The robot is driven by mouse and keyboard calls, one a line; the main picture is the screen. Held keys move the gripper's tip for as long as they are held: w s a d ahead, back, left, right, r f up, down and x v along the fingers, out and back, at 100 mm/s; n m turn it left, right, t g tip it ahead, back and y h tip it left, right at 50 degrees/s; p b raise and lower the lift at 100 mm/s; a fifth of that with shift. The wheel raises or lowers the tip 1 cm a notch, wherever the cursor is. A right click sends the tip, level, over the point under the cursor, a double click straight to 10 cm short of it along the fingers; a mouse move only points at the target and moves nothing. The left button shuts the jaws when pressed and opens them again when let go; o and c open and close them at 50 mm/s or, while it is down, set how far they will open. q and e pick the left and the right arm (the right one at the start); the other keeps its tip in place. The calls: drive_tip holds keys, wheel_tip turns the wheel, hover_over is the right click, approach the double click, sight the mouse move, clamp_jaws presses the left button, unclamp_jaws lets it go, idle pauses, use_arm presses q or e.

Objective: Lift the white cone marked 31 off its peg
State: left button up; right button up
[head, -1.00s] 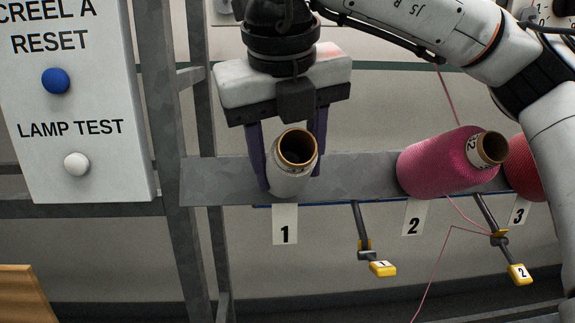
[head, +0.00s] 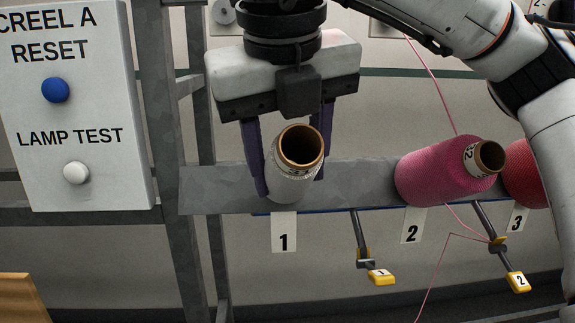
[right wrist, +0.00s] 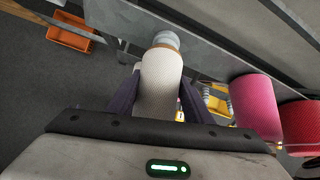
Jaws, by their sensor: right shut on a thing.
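The white cone (head: 290,181) is at position 1 on the grey rail, its open brown tube end tilted toward the head camera. Its label is partly hidden and I cannot read the number. My right gripper (head: 292,185) has its purple fingers on both sides of the cone and is shut on it. In the right wrist view the white cone (right wrist: 161,88) sits between the fingers of the right gripper (right wrist: 153,97), with a tan tube edge and a round grey piece at its far end. Whether the peg is still inside the cone is hidden. My left gripper is not in view.
A pink cone (head: 440,177) is at position 2, and a red cone (head: 523,172) at position 3. Yellow-tipped levers (head: 381,277) hang below the rail (head: 215,188). A pink thread (head: 432,270) runs beside position 2. A white button panel (head: 100,100) stands at left.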

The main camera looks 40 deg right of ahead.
sight(298, 128)
drive_tip(key=shift+s+a+r, duration=0.7)
drive_tip(key=shift+s+r, duration=0.25)
drive_tip(key=shift+s, duration=0.2)
drive_tip(key=shift+s+a+r, duration=0.7)
drive_tip(key=shift+s+r, duration=0.2)
drive_tip(key=shift+s, duration=0.2)
drive_tip(key=shift+s+a+r, duration=0.7)
drive_tip(key=shift+s+r, duration=0.25)
drive_tip(key=shift+s, duration=0.2)
